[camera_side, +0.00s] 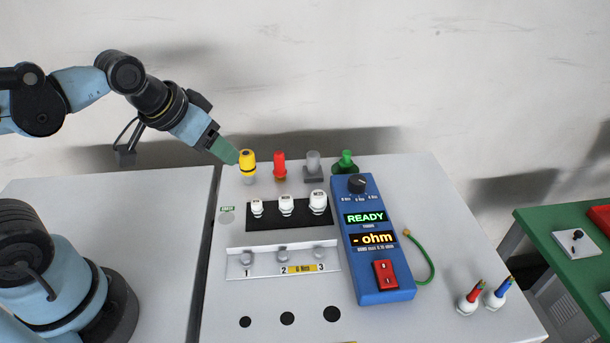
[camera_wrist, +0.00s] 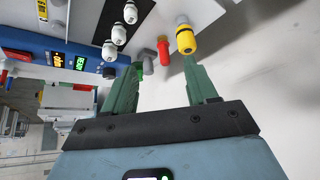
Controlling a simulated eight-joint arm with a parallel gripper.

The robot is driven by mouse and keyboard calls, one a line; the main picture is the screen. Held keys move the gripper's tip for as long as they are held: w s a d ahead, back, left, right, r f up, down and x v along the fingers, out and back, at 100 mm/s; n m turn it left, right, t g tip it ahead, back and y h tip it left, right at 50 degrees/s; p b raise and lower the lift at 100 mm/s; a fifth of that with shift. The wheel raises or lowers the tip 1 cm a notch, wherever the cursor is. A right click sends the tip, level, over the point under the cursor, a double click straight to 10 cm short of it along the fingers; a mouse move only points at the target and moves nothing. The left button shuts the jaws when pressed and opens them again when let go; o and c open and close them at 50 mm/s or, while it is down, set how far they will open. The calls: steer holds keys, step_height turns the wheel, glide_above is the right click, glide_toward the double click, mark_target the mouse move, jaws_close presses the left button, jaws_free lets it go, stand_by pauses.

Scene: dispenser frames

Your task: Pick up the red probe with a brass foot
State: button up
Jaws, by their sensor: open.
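The red probe (camera_side: 279,162) stands upright at the back of the grey table in the side view, between a yellow piece and a grey piece. A small brass-coloured foot shows under it. In the wrist view the red probe (camera_wrist: 163,51) appears ahead, between the directions of the two green fingers. My gripper (camera_side: 230,155) is open and empty, up and left of the yellow piece in the side view. Its fingers (camera_wrist: 161,67) are spread apart in the wrist view. The red probe is apart from them.
The yellow piece (camera_side: 247,162) stands close to my fingertips, left of the red probe. A grey piece (camera_side: 313,165) and a green piece (camera_side: 346,162) stand to its right. White numbered pieces (camera_side: 287,206) and a blue meter (camera_side: 376,245) are in front.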

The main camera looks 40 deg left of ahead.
steer(key=w+r+g, duration=0.2)
steer(key=w+g, duration=0.1)
steer(key=w, duration=0.4)
steer(key=g, duration=0.3)
glide_above(279, 166)
step_height(279, 166, down, 3)
steer(key=shift+w+a+f, duration=0.15)
steer(key=shift+a, duration=0.25)
steer(key=shift+w+f+g, duration=0.25)
steer(key=shift+f+g, duration=0.05)
steer(key=shift+f, duration=0.1)
step_height(279, 166, down, 12)
steer(key=shift+r, duration=0.1)
jaws_close()
